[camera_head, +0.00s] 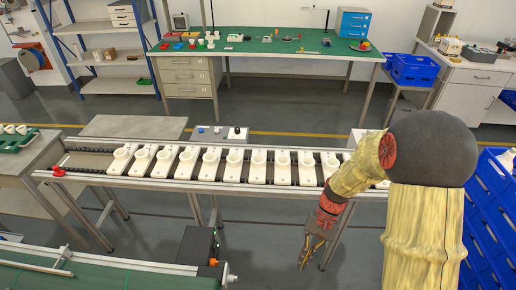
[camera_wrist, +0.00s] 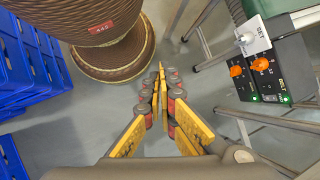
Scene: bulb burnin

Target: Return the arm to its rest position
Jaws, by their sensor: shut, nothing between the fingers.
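My arm comes in at the right of the head view, with a yellowish sleeve and a dark rounded joint. It bends down to the left, and my gripper (camera_head: 305,258) hangs low over the floor, in front of the conveyor with the white holders. In the wrist view my gripper (camera_wrist: 160,75) has its yellow-padded fingers brought together at the tips, with nothing between them. The floor shows beneath the fingers.
The conveyor rail (camera_head: 120,181) carries several white holders (camera_head: 233,165). Blue crates stand at the right (camera_head: 490,210) and at the left of the wrist view (camera_wrist: 25,70). Black control boxes (camera_wrist: 265,72) with orange knobs are at its right. A green belt (camera_head: 100,275) lies lower left.

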